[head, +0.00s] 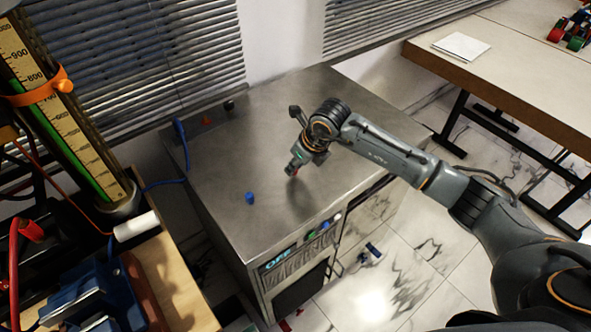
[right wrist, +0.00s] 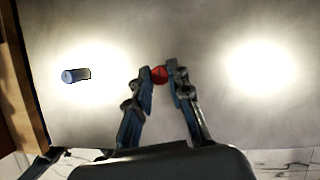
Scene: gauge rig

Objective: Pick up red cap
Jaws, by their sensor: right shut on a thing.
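The red cap (right wrist: 159,75) is between the two fingertips of my right gripper (right wrist: 160,84) in the right wrist view, with a finger against each side. In the head view my right gripper (head: 291,168) is low over the steel cabinet top (head: 260,120), and a bit of the red cap (head: 294,172) shows at its tips. I cannot tell whether the cap touches the surface. My left gripper is not in view.
A blue cap (head: 250,198) stands on the steel top to the left of my right gripper; it also shows in the right wrist view (right wrist: 76,75). A small red piece (head: 207,121) and a dark one (head: 229,104) lie at the back. A wooden table (head: 520,50) stands right.

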